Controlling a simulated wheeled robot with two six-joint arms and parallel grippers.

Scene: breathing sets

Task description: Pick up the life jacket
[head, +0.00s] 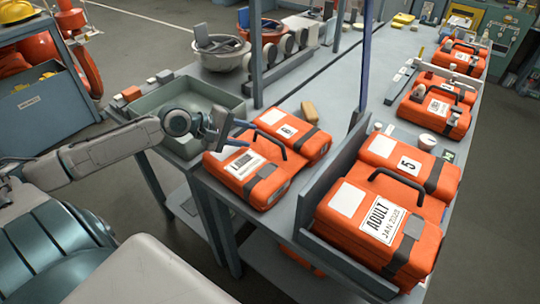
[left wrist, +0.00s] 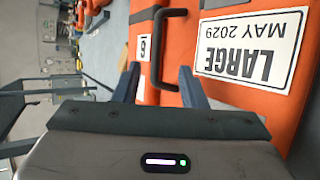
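Several orange life jackets lie folded on the grey bench. The one nearest my left gripper (head: 244,134) has a white label reading LARGE (head: 266,187) and a dark carry handle; it fills much of the left wrist view, where the label reads LARGE MAY 2029 (left wrist: 216,92). My left gripper is open and empty, its two fingers (left wrist: 159,84) apart on either side of the near end of the black handle (left wrist: 165,50). Contact cannot be told. Another jacket labelled ADULT JAN 2028 (head: 340,226) stands at the front right. My right gripper is not in view.
A grey-green tray (head: 235,108) is left of the LARGE jacket. A grey upright divider (head: 330,185) separates it from the ADULT jacket. Blue-grey posts (head: 256,60) rise from the bench. Other orange jackets (head: 436,108) lie farther back.

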